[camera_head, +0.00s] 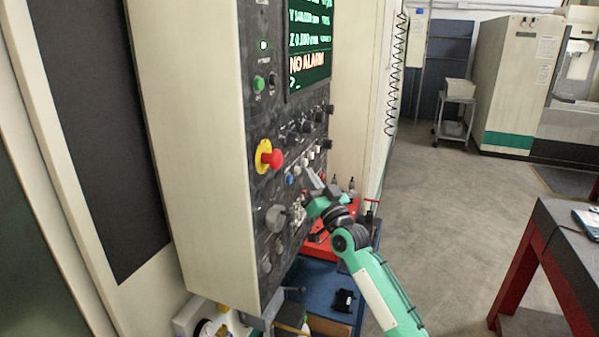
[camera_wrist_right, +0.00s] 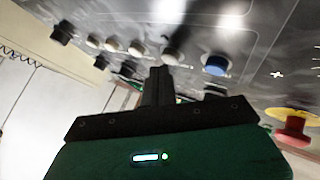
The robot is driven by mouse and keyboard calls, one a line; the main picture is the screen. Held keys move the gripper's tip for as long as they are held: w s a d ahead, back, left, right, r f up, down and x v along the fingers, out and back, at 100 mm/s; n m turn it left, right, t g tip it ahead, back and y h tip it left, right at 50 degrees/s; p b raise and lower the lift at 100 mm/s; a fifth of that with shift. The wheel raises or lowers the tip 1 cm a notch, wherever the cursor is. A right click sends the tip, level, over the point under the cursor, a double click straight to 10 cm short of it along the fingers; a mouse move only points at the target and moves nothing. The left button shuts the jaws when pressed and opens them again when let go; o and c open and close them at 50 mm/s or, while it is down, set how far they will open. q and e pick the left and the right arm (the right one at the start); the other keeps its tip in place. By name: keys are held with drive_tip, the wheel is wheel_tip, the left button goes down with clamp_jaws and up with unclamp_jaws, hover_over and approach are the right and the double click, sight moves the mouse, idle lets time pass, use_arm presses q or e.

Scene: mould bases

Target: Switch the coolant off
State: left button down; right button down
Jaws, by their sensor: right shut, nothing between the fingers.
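The control panel (camera_head: 262,110) of the machine carries a screen (camera_head: 308,45) reading "NO ALARM" and rows of buttons and knobs. I cannot read which control is the coolant one. My right gripper (camera_head: 316,180) is shut and empty, close to the panel's face by the lower button rows. In the right wrist view its closed fingers (camera_wrist_right: 158,84) point at the panel, below a row of pale buttons (camera_wrist_right: 172,55) and a blue button (camera_wrist_right: 215,64). I cannot tell whether the fingertips touch anything. The blue button also shows in the head view (camera_head: 290,179). My left gripper is out of view.
A red emergency stop (camera_head: 271,158) on a yellow ring juts out left of my right gripper. A grey dial (camera_head: 276,218) sits lower. A blue-topped cart (camera_head: 325,290) stands below. A dark table (camera_head: 565,240) is at right; open floor lies between.

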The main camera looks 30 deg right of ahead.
drive_tip(key=shift+s+d, duration=0.25)
drive_tip(key=shift+s, duration=0.1)
drive_tip(key=s+d, duration=0.3)
drive_tip(key=shift+s+d+b, duration=0.15)
drive_tip(key=shift+s+b, duration=0.15)
drive_tip(key=shift+s, duration=0.1)
idle(0.8)
